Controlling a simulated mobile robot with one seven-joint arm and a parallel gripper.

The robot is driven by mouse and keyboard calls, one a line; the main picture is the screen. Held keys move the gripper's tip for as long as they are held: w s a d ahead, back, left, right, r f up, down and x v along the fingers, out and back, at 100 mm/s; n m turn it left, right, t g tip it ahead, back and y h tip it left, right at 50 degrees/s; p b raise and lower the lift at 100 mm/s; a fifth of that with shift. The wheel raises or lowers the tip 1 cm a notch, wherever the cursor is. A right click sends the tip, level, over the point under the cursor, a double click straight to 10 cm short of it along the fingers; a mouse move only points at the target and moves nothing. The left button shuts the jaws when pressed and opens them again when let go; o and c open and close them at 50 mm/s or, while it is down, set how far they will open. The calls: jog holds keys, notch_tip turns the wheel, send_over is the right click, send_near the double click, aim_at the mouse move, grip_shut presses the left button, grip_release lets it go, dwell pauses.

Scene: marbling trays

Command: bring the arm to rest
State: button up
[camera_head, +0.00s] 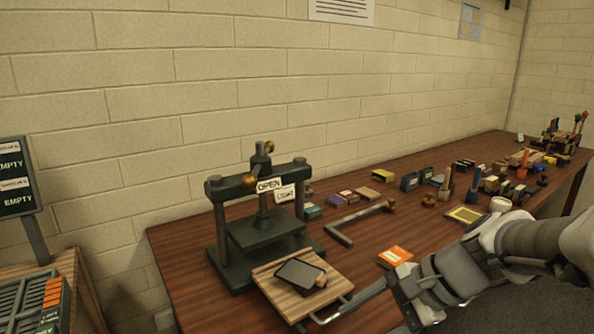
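My arm reaches in from the right edge, low over the front of the wooden table (190,287). My gripper (345,307) is at its left end, at the near right corner of a light wooden board (277,285). Thin grey metal parts there run to the board's front edge. I cannot tell whether they touch it, or whether the gripper is open or shut. A dark flat plate (297,272) with a small wooden knob (321,281) lies on the board.
A dark green press (222,240) with an "OPEN" sign stands behind the board. A metal bar with a handle (345,240), an orange card (395,256), a yellow-framed pad (465,214) and several small boxes lie further right. A stand with "EMPTY" signs (14,185) is at far left.

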jog(key=s+d+r+n+t+h, duration=0.35)
jog(key=s+n+h, duration=0.4)
jog(key=n, duration=0.55)
notch_tip(320, 180, up, 12)
jog(key=p, duration=1.2)
jog(key=shift+s+d, duration=0.15)
jog(key=shift+s, duration=0.05)
jog(key=shift+g, duration=0.25)
jog(key=shift+c, duration=0.4)
